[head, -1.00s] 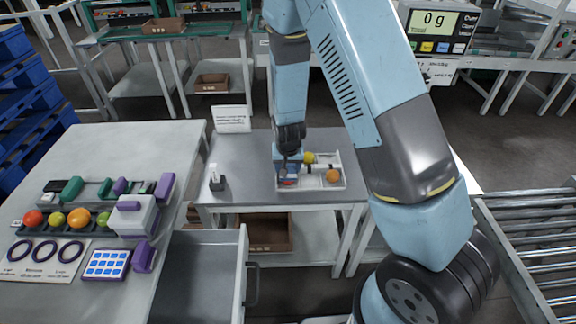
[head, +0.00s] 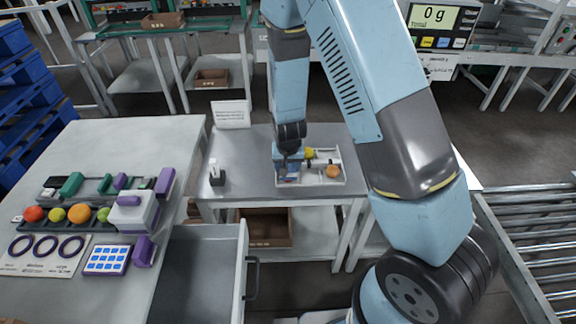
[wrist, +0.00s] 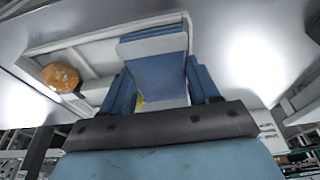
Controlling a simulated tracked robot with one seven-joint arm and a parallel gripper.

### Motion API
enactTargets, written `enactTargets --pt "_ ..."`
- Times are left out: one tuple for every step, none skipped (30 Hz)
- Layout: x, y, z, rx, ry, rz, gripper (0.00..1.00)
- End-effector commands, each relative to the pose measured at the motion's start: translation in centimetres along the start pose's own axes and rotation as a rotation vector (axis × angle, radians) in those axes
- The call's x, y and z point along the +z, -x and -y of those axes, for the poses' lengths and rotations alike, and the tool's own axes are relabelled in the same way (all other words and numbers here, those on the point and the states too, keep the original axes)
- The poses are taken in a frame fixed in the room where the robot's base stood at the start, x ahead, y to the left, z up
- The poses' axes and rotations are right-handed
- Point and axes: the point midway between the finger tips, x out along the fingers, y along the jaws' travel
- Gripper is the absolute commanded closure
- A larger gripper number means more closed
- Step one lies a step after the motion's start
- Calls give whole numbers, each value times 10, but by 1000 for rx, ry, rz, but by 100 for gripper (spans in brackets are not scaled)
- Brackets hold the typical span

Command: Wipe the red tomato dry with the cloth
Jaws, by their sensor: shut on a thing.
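My gripper (head: 288,168) is low over the left part of a white tray (head: 343,183) on the grey table. In the wrist view, my gripper (wrist: 160,82) is shut on a folded blue and white piece, which looks like the cloth (wrist: 155,62). I cannot make out the red tomato in the tray now; the gripper and cloth cover that spot, and I cannot tell whether they touch it. An orange tomato (head: 332,171) with pale spots sits in the tray's right part, also in the wrist view (wrist: 61,77). A yellow tomato (head: 309,153) is partly hidden behind the gripper.
A small black and white stand (head: 216,175) and a white sign (head: 231,114) stand left of the tray. The left table holds a row of tomatoes, including a red one (head: 33,214), and purple devices. An open drawer (head: 205,270) juts out in front. A roller conveyor (head: 530,235) is at right.

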Motion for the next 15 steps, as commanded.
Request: enactTargets --pt "1 -2 -1 4 0 7 73" --pt "0 -3 -1 4 0 7 73" --pt "-1 -3 -1 4 0 7 72" --pt "-2 -4 -1 3 0 7 72" --pt "-4 -4 -1 4 0 7 72" --pt "-5 -4 -1 4 0 7 72" --pt "-6 -4 -1 4 0 7 72" --pt "-7 -5 -1 4 0 7 72" --pt "-8 -5 -1 4 0 7 72" --pt "-9 -6 -1 3 0 7 72" --pt "-10 -6 -1 3 0 7 72" --pt "-11 -6 -1 3 0 7 72" --pt "-13 -6 -1 3 0 7 72" --pt "-14 -7 -1 3 0 6 72" --pt "-15 -7 -1 3 0 6 72"
